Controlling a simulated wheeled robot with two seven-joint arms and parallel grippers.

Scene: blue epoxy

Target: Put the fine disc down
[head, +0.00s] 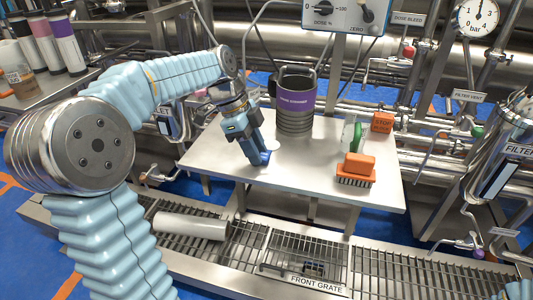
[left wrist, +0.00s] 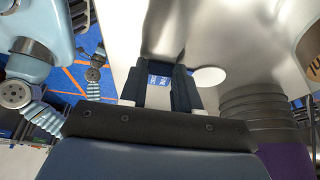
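My left gripper (head: 258,152) points down over the steel table (head: 215,160), left of its middle. It also shows in the left wrist view (left wrist: 162,88), with its two dark fingers a little apart. Between the fingertips is a small blue piece with white lettering (left wrist: 159,80), which I take for the fine disc. It shows as blue at the fingertips in the head view (head: 263,159), low by the tabletop; I cannot tell whether it touches. A flat white round spot (head: 275,145) lies on the table just behind the gripper, empty. My right gripper is not in view.
A grey ribbed canister with a purple band (head: 294,101) stands on the table behind the gripper. An orange brush (head: 357,169), a green and white piece (head: 354,134) and an orange stop block (head: 382,122) stand to the right. The table's front middle is clear.

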